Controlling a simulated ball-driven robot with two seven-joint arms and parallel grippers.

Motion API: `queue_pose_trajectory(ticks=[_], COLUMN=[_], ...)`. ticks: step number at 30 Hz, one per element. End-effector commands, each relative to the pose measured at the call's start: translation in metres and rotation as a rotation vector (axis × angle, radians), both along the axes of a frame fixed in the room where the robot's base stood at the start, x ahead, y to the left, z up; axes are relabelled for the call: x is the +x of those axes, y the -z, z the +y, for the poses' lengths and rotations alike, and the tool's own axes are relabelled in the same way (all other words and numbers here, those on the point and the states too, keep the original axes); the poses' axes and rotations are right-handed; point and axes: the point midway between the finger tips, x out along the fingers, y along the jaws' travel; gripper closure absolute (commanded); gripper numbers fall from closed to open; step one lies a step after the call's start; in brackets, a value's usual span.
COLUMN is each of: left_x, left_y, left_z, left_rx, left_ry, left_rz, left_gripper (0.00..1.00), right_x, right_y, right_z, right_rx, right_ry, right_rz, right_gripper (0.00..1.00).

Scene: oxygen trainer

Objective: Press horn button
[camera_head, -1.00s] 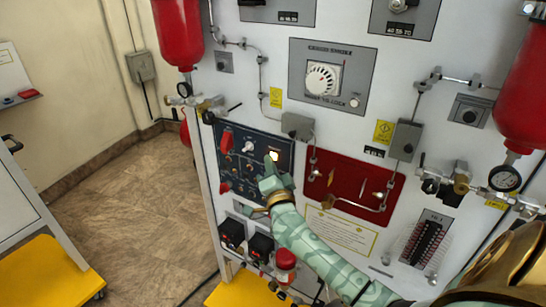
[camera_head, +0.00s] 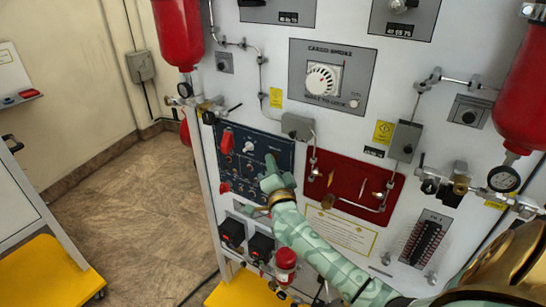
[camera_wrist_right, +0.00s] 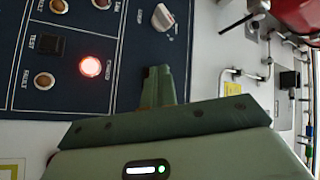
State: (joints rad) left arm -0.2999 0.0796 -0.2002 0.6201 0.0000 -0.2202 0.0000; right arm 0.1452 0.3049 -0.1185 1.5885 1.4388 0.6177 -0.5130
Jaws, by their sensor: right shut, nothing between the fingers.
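A dark blue control panel (camera_head: 258,142) with knobs, red handles and small buttons is on the white trainer wall; it also fills the upper left of the right wrist view (camera_wrist_right: 66,120). My right gripper (camera_head: 270,160) is shut and empty, its fingertips at the panel's right part. In the right wrist view the shut fingers (camera_wrist_right: 158,84) are over the panel, right of a red-lit round button (camera_wrist_right: 90,67). Whether the fingertips touch the panel is unclear. I cannot read which button is the horn button. My left gripper is not in view.
A red panel (camera_head: 347,181) with small valves is right of the blue panel. Red bottles (camera_head: 180,35) hang at both sides. A cargo smoke dial (camera_head: 322,79) is above.

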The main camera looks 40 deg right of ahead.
Motion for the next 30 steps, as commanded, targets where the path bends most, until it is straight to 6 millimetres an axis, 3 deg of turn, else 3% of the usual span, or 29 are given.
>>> queue_pose_trajectory(ticks=[19, 30], left_x=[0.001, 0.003], left_y=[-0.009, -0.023], left_z=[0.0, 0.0], left_rx=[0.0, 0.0], left_ry=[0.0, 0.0], left_rz=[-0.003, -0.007], left_gripper=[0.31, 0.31], right_x=[-0.007, -0.02], right_y=[0.0, -0.001], right_z=[0.015, 0.048], right_rx=[0.001, 0.001], right_ry=[-0.001, -0.001], right_rz=[0.001, 0.001], right_gripper=[1.0, 1.0])
